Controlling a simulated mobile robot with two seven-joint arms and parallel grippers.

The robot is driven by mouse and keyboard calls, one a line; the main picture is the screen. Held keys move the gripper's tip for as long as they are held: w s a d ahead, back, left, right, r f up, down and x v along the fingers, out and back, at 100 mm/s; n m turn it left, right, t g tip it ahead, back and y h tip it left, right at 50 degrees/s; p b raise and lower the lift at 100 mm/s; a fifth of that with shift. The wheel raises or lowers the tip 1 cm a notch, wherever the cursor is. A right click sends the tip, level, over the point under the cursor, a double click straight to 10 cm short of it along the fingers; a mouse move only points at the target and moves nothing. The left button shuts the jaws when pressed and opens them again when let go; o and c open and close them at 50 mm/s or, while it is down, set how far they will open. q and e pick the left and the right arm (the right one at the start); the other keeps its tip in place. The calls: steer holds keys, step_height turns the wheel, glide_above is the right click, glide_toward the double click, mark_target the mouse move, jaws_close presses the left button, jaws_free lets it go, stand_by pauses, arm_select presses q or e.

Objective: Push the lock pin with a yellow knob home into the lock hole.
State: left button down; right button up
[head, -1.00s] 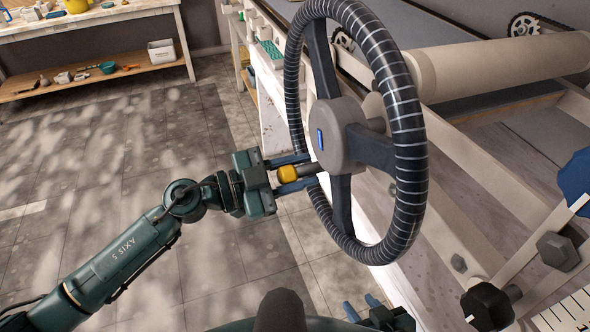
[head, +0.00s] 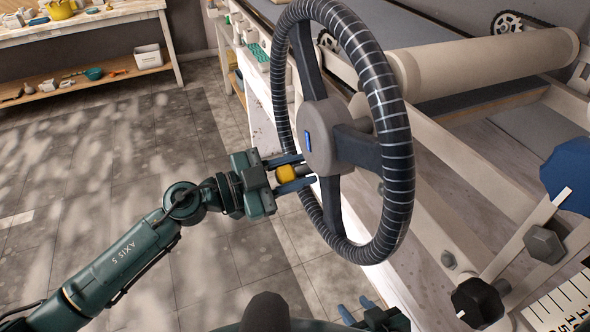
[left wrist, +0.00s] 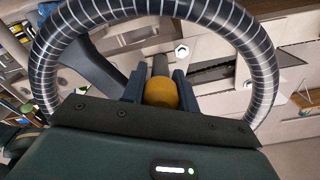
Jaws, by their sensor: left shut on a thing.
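The yellow knob (head: 287,173) of the lock pin sits between the fingers of my left gripper (head: 304,171), which is shut on it. A short dark shaft runs from the knob toward the handwheel (head: 396,130), behind its spokes and rim. In the left wrist view the knob (left wrist: 161,94) lies between both fingers, with the grey shaft (left wrist: 160,65) beyond it, inside the wheel's ring. The lock hole cannot be made out. My right gripper (head: 357,310) is low at the bottom edge, its fingers apart, with nothing visible between them.
The wheel's grey hub (head: 325,137) and dark spokes are close to my left fingers. A pale machine frame with a roller (head: 485,63) fills the right side. A black knob (head: 477,302) is at lower right. A workbench (head: 100,18) stands far left; the floor between is clear.

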arm_select(q)
steer(key=shift+d, duration=0.15)
stand_by(0.5)
stand_by(0.5)
steer(key=c, duration=1)
jaws_free()
